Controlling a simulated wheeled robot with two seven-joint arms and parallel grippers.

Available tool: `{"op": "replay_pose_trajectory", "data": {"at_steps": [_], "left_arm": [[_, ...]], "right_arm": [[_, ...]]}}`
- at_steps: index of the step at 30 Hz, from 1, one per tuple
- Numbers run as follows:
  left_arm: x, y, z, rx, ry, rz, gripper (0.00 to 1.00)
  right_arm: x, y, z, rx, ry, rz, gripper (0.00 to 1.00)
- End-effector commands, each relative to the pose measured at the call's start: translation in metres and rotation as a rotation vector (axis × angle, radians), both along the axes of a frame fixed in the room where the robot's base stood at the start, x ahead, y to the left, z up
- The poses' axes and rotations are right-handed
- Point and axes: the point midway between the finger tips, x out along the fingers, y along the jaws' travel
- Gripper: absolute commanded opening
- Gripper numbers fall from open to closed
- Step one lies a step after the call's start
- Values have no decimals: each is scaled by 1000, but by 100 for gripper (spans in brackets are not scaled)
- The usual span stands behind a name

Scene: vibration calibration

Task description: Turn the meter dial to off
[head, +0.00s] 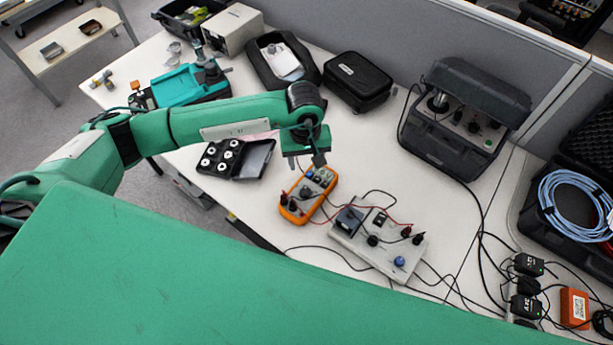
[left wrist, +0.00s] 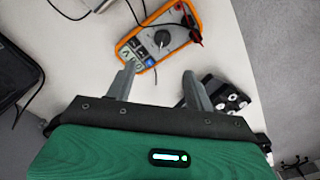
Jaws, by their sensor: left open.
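An orange multimeter (head: 308,194) lies on the white table in the head view, with test leads plugged in at its lower end. Its dial (left wrist: 162,38) shows in the left wrist view as a dark round knob on the meter's face; its exact setting is too small to read. My left gripper (head: 317,160) hangs above the upper end of the meter. In the left wrist view the two fingers of the left gripper (left wrist: 158,78) are spread apart with nothing between them, and the meter lies beyond the fingertips. My right gripper does not show.
A grey panel box (head: 375,240) with knobs and cables stands right of the meter. An open black case (head: 234,158) with white-topped parts lies to the left. A dark calibration unit (head: 463,118) and a closed black pouch (head: 357,80) stand farther back. Cables cross the table.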

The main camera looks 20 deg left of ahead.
Motion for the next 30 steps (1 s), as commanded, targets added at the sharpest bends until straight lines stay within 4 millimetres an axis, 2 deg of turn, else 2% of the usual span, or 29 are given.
{"op": "replay_pose_trajectory", "data": {"at_steps": [1,3,8,11,24,30], "left_arm": [[0,0,4,9,2,-35,54],[-1,0,1,17,4,-73,54],[-2,-1,-10,21,9,-95,54],[-2,0,-24,20,10,-92,54],[-2,0,-111,20,8,-91,54],[-1,-1,-132,19,5,-92,54]], "right_arm": [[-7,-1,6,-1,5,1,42],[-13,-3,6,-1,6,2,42],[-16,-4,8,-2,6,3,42],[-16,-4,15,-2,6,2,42],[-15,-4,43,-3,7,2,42],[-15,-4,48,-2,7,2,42]]}}
